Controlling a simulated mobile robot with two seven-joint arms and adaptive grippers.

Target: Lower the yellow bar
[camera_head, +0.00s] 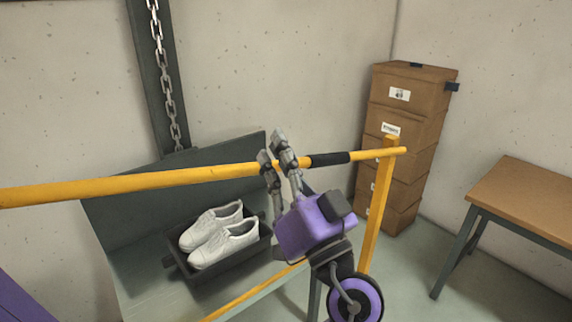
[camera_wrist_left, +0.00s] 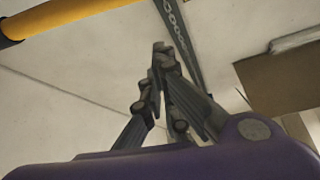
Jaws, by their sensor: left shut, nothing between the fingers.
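The yellow bar (camera_head: 110,186) runs nearly level across the head view from the left edge to the top of a yellow post (camera_head: 379,205). It has a black grip (camera_head: 331,159) near its right end. My left gripper (camera_head: 272,150) is shut and empty, fingers pointing up. In the head view its fingers overlap the bar just left of the black grip. In the left wrist view the bar (camera_wrist_left: 68,14) crosses the upper left corner, apart from the closed fingertips (camera_wrist_left: 161,48). My right gripper is not in view.
Behind the bar, white shoes (camera_head: 222,236) sit in a dark tray (camera_head: 215,285) on a grey-green bench. A chain (camera_head: 164,70) hangs on a dark column. Stacked brown boxes (camera_head: 420,88) stand at the back right. A wooden table (camera_head: 525,195) is at the right.

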